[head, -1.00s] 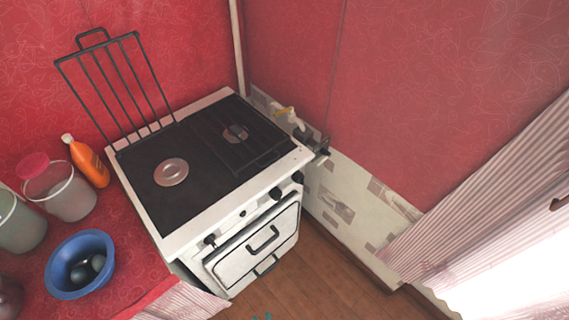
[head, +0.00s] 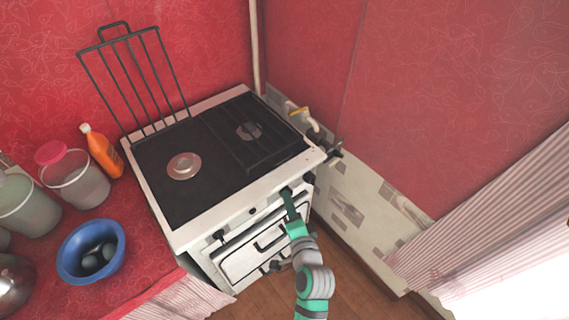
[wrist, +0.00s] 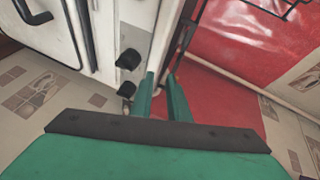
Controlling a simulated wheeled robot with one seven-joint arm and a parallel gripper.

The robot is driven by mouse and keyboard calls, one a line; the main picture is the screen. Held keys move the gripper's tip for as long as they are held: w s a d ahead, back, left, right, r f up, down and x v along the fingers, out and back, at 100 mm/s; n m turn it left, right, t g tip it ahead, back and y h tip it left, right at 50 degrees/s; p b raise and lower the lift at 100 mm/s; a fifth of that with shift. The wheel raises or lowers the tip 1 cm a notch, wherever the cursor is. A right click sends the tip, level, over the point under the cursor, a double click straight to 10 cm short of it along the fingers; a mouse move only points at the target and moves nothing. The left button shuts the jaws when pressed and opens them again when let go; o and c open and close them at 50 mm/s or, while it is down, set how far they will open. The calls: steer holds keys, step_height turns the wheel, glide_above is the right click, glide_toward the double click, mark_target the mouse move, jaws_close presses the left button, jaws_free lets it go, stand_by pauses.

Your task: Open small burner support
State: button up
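The stove (head: 205,228) has two wire burner supports. The left support (head: 130,75) stands upright at the back, leaving its burner (head: 184,166) uncovered. The right support (head: 270,150) lies flat over the smaller-looking burner (head: 248,131), and I take it to be the small one. My gripper (head: 287,192) is in front of the stove, near the knobs and below the cooktop's front edge, apart from both supports. In the wrist view its two fingers (wrist: 160,76) are a little apart with nothing between them. Stove knobs (wrist: 128,60) are just left of the fingers there.
A red counter left of the stove holds a blue bowl (head: 90,250) of dark round things, an orange bottle (head: 101,150) and jars (head: 75,180). A tap-like pipe fitting (head: 305,118) is on the right wall beside the stove. The floor in front is clear.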

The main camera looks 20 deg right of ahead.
mark_target(285, 171)
steer(key=shift+m+y, duration=0.3)
steer(key=shift+m, duration=0.3)
steer(key=w+d, duration=0.1)
steer(key=w, duration=0.3)
steer(key=w+d, duration=0.1)
steer(key=w, duration=0.4)
steer(key=w+d+r, duration=0.1)
steer(key=w, duration=0.3)
steer(key=shift+w+r, duration=0.1)
steer(key=shift+w, duration=0.2)
jaws_close()
stand_by(0.5)
